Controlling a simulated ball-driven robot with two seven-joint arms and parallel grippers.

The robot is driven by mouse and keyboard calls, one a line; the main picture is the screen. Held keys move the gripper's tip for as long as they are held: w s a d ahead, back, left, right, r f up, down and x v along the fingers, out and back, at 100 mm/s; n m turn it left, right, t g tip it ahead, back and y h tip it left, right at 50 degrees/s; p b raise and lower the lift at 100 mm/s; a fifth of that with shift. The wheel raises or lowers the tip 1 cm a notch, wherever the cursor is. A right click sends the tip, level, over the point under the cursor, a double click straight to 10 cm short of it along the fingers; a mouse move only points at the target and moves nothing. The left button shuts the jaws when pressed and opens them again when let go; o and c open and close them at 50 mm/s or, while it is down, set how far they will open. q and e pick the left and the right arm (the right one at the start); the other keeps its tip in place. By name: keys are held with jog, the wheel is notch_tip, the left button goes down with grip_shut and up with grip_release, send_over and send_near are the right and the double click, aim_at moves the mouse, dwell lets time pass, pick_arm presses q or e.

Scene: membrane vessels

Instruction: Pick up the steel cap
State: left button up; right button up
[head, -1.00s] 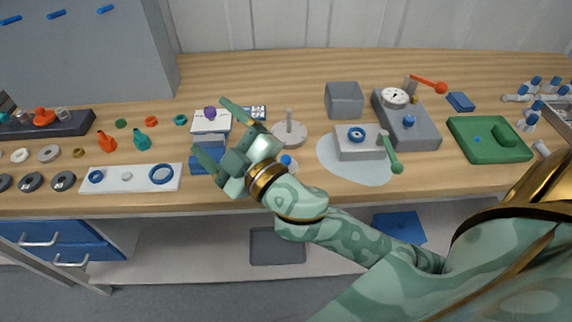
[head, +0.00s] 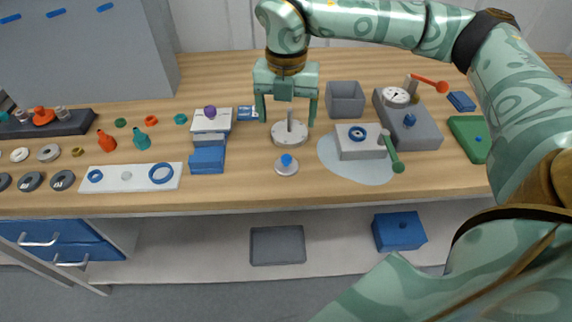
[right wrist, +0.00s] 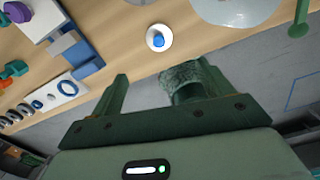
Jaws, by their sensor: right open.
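The steel cap (head: 287,168) looks like a small pale disc with a blue knob. It lies flat near the table's front edge, and it also shows in the right wrist view (right wrist: 158,41). My right gripper (head: 286,112) is open, pointing down, with its fingers apart. In the head view it appears behind the cap, around the post of a grey round stand (head: 290,135); I cannot tell its height. In the right wrist view the cap lies beyond the open fingers, apart from them. A textured round part beside one finger is unclear. My left gripper is not in view.
Blue blocks (head: 207,160) stand left of the cap. A grey block with a blue ring (head: 360,150) stands on a pale round patch to the right. A grey open box (head: 345,99) is behind it. A white ring tray (head: 130,182) lies left. The table around the cap is bare.

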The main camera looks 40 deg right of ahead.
aim_at(287, 156)
notch_tip(287, 156, down, 10)
jog(key=shift+r+b, duration=0.15)
jog(key=shift+b, duration=1)
jog(key=f, duration=0.1)
jog(key=f+b, duration=0.1)
jog(key=f, duration=0.1)
jog(key=f+b, duration=0.1)
jog(key=f, duration=0.1)
jog(key=shift+w+d+f, duration=0.1)
jog(key=shift+w+d, duration=0.1)
jog(key=shift+w, duration=0.05)
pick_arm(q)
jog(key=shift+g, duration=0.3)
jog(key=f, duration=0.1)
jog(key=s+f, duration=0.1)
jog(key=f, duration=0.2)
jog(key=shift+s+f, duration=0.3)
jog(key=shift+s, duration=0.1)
pick_arm(e)
jog(key=c, duration=1.2)
